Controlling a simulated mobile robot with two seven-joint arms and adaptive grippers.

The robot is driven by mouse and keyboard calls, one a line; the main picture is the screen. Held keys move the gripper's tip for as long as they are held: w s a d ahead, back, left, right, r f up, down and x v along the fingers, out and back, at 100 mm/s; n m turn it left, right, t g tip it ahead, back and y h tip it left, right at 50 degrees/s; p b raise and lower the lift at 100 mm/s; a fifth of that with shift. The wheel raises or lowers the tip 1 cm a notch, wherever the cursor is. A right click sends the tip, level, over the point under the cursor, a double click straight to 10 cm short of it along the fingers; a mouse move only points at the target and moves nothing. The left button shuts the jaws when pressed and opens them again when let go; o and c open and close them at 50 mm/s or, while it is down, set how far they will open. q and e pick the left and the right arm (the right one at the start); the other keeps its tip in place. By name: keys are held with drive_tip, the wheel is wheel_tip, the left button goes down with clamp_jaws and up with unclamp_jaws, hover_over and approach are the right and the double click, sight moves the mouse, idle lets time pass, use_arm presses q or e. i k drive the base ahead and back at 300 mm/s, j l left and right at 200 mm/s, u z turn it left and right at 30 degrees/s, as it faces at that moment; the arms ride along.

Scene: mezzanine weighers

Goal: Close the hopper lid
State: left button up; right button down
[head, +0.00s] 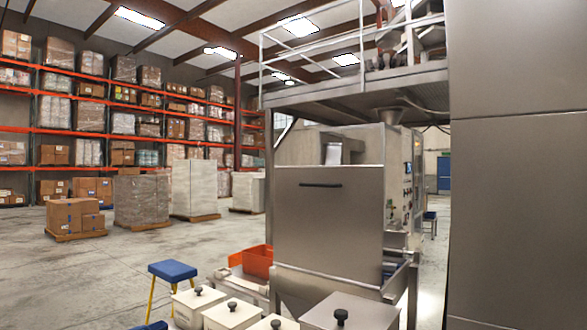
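A flat steel panel with a dark bar handle, which looks like the hopper lid (328,222), stands upright in the middle of the head view. Below it is a steel hopper (305,290) with sloping sides, its lower part cut off by the picture's bottom edge and partly hidden by bins. The hopper's mouth cannot be made out from here. Neither of my grippers shows in the view, and nothing touches the panel.
Several pale lidded bins with black knobs (232,314) stand in front of the hopper. A blue-topped stool (173,271) and an orange bin (258,262) are to the left. A large steel cabinet (518,170) blocks the right. Open floor (90,285) lies left.

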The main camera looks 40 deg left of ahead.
sight(328, 220)
drive_tip(key=u, duration=1.6)
